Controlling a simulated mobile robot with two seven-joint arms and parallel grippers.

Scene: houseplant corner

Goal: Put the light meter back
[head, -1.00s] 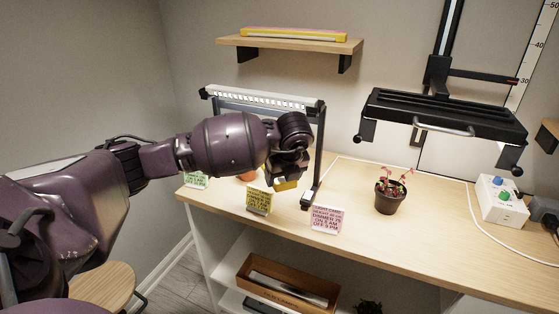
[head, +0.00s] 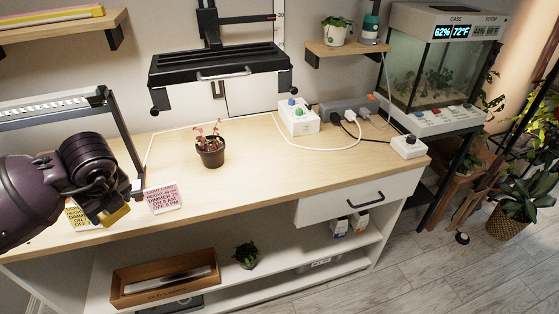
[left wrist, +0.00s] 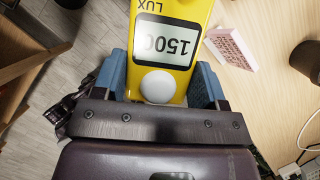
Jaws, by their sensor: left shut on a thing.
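The light meter is a yellow device with a display reading 1500 LUX and a white round sensor. In the left wrist view the light meter (left wrist: 177,80) lies between the blue-grey fingers of my left gripper (left wrist: 162,88), which is shut on it. In the head view a yellow end of the light meter (head: 116,217) shows under my left gripper (head: 108,205), above the bench's front left. My gripper and arm hide the rest. My right gripper is not in view.
A pink card (head: 163,199) and a partly hidden yellow card (head: 82,215) stand near the bench's front edge. A potted plant (head: 211,153) stands behind. A black lamp (head: 219,67) hangs over the bench. A drawer (head: 352,200) is shut.

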